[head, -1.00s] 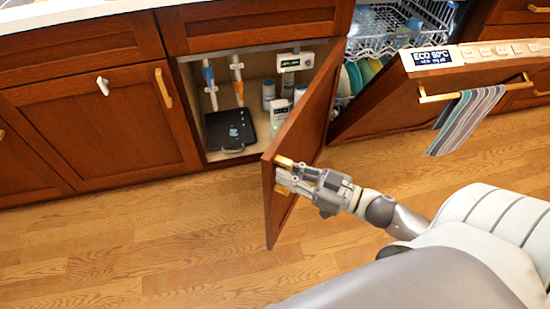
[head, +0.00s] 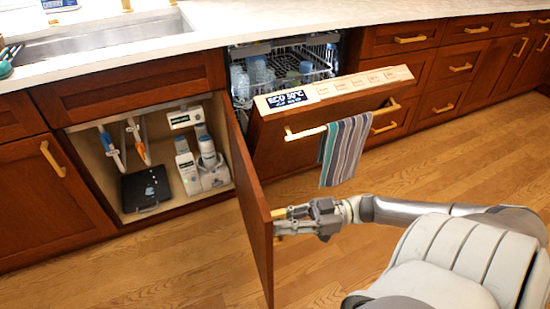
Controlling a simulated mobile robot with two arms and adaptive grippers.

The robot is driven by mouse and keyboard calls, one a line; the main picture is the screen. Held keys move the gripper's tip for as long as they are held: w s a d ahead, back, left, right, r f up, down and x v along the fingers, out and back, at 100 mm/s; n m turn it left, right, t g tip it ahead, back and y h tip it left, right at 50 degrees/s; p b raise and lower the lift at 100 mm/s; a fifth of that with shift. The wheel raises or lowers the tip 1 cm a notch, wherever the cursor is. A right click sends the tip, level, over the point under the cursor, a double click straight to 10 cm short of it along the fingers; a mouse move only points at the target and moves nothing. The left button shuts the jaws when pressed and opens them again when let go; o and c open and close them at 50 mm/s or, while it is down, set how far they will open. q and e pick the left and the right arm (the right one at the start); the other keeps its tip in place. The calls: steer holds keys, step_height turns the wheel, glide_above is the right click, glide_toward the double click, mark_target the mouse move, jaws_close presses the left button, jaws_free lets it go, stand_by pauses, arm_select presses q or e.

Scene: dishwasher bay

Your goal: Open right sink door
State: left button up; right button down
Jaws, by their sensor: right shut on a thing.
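The right sink door (head: 249,200) stands swung well out from the cabinet, its hinge side at the right of the opening. My right gripper (head: 285,220) is at the door's free edge, shut on its brass handle (head: 280,213). The gripper hides most of the handle. The open sink cabinet (head: 108,190) shows its inside. My left gripper is not in view.
The wooden floor (head: 430,170) in front is clear.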

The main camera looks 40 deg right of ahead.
steer(key=shift+s+d+f, duration=0.15)
steer(key=shift+d, duration=0.1)
steer(key=c, duration=1.4)
jaws_free()
steer(key=shift+c, duration=0.2)
steer(key=v, duration=1.2)
